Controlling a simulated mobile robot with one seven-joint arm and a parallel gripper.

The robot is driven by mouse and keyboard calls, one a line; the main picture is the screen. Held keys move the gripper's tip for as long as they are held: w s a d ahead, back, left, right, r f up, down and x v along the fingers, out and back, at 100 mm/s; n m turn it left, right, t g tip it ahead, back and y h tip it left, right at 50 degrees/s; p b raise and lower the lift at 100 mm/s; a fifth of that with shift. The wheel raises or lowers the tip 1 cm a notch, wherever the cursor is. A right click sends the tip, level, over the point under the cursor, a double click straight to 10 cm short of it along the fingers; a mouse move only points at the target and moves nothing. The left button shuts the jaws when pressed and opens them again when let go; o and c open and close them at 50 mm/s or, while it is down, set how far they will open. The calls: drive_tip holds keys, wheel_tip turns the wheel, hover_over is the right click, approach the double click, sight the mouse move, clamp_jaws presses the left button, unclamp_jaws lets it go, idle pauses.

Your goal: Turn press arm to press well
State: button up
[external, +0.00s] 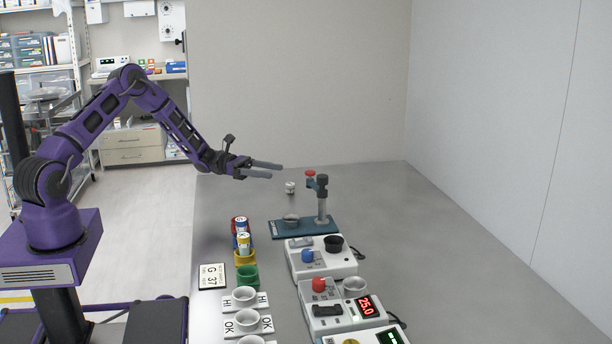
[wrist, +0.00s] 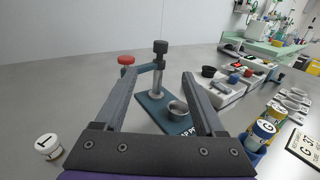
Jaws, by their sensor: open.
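The press stands on a teal base plate (external: 305,229) with a grey upright post (external: 322,205). Its short teal press arm (wrist: 143,70) sticks out from the post top and carries a red knob (external: 310,173) at its end. The press well (external: 291,220), a small grey metal cup, sits on the plate; it also shows in the wrist view (wrist: 178,109). The press arm points away from the well, not over it. My gripper (external: 276,171) is open and empty, left of the red knob and above the table. In the wrist view the post shows between my fingers.
A small white jar (external: 290,187) stands behind the press. Devices with knobs, including one with a blue knob (external: 308,255), line the table in front of it. Stacked coloured jars (external: 241,230) and a label card (external: 213,276) are at left. The right table side is clear.

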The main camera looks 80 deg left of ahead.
sight(322, 176)
drive_tip(key=x, duration=1.7)
drive_tip(key=shift+c, duration=0.4)
clamp_jaws()
idle(0.5)
